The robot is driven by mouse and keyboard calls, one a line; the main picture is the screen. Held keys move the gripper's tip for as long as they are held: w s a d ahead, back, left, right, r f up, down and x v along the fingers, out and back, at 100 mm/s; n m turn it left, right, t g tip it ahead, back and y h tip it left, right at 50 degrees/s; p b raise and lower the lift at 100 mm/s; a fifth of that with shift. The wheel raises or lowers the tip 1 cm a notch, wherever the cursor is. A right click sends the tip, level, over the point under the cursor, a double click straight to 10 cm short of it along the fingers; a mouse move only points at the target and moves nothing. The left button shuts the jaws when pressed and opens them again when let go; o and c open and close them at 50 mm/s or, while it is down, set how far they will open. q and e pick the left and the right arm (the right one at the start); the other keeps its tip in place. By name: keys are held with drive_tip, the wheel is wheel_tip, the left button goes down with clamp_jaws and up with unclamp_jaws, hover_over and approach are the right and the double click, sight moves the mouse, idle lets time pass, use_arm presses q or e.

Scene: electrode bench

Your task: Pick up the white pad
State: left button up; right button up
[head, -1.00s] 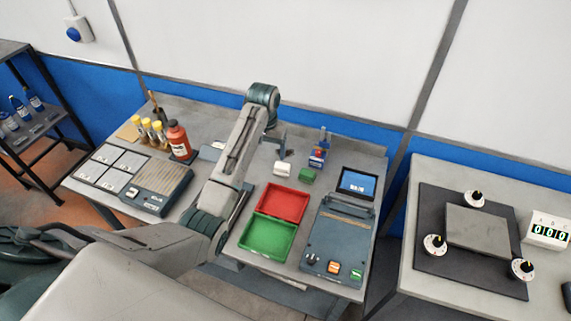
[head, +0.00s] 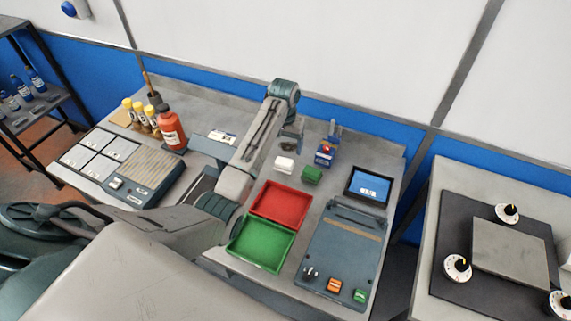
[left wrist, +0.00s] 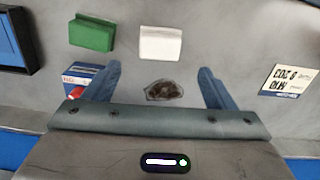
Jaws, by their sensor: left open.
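The white pad (head: 285,164) lies on the bench behind the red tray, beside a green block (head: 312,174). In the left wrist view the white pad (left wrist: 161,43) is a pale rectangle near the top centre, just beyond my fingertips and roughly in line with the gap between them. My left gripper (left wrist: 158,72) is open and empty, with its two blue-grey fingers spread. In the head view my left forearm and wrist partly hide the gripper, behind the pad. My right gripper is not in view.
A dark irregular patch (left wrist: 163,90) lies between my fingers. The green block (left wrist: 92,34) is left of the pad, and a blue box (head: 325,154) stands behind it. The red tray (head: 305,209) and green tray (head: 291,249) are in front. A red bottle (head: 171,131) stands left.

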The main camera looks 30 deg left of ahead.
sight(285, 160)
use_arm(q)
drive_tip(key=shift+s+f, duration=0.2)
drive_tip(key=shift+f, duration=0.9)
drive_tip(key=shift+w+f+p, duration=0.1)
drive_tip(key=shift+f+p, duration=0.25)
drive_tip(key=shift+p, duration=0.15)
wheel_tip(285, 160, down, 4)
drive_tip(key=shift+w+r+p, duration=0.15)
drive_tip(key=shift+r+p, duration=0.05)
drive_tip(key=shift+p, duration=0.5)
drive_tip(key=shift+f, duration=0.5)
drive_tip(key=c, duration=1)
